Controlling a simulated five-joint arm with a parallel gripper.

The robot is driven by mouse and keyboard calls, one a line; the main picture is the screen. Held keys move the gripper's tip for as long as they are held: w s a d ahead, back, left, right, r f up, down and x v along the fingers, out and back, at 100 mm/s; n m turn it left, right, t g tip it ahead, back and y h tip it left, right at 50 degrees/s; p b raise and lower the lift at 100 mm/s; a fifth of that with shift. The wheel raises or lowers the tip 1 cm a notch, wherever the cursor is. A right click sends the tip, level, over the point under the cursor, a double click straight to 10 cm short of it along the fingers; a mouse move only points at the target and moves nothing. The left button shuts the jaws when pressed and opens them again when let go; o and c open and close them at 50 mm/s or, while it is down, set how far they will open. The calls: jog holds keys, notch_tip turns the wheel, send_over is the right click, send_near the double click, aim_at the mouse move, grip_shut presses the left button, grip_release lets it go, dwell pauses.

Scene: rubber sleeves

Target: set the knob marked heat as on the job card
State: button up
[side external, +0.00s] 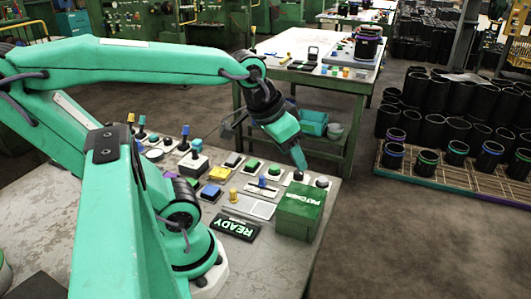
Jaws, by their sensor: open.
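My gripper (270,146) hangs over the far right part of the control bench. It is open, with its teal finger pointing down close to a small dark knob on a pale base (297,178); I cannot tell whether they touch. I cannot read which control is marked heat. A pale flat panel or card (250,205) lies on the bench, but its content is unreadable and I cannot tell whether it is the job card.
A green box marked PATCHER (299,213) stands at the bench's right edge, near a black READY sign (237,228). Several buttons, switches and levers crowd the bench (265,272). Its front is clear. Behind are another table (345,82) and black sleeves on a pallet (455,182).

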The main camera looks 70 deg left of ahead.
jog(key=w+a+f+n+g, duration=0.1)
jog(key=w+a+n+g, duration=0.1)
jog(key=w+a+n, duration=0.3)
jog(key=n+g, duration=0.3)
jog(key=n, duration=0.4)
send_near(299, 172)
jog(key=shift+d, duration=0.3)
jog(key=shift+w+a+f, duration=0.1)
jog(key=shift+a+f, duration=0.3)
jog(key=shift+f, duration=0.1)
jog(key=shift+f, duration=3.9)
jog(key=shift+c, duration=0.2)
jog(key=c, duration=0.9)
